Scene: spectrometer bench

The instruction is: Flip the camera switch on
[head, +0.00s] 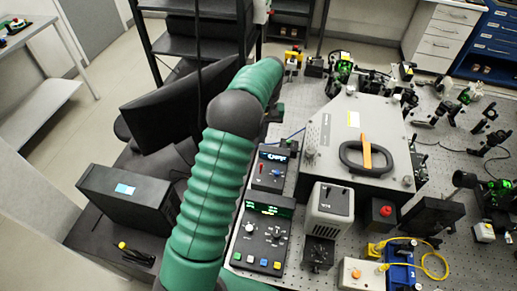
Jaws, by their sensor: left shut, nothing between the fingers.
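My left arm comes up from the bottom across the picture's middle. Its gripper (275,112) is small and dark, partly hidden by the arm, and shut on nothing. A larger control box (262,232) with a green display, knobs and coloured buttons stands nearer. I cannot tell which control is the camera switch, or its position. My right gripper is not in view.
A large grey housing (340,125) with a black and orange handle stands right of the gripper. A grey-white unit (329,207) and a red-button box (382,211) stand in front. A dark monitor (165,105) is at left. Optics crowd the bench's right side.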

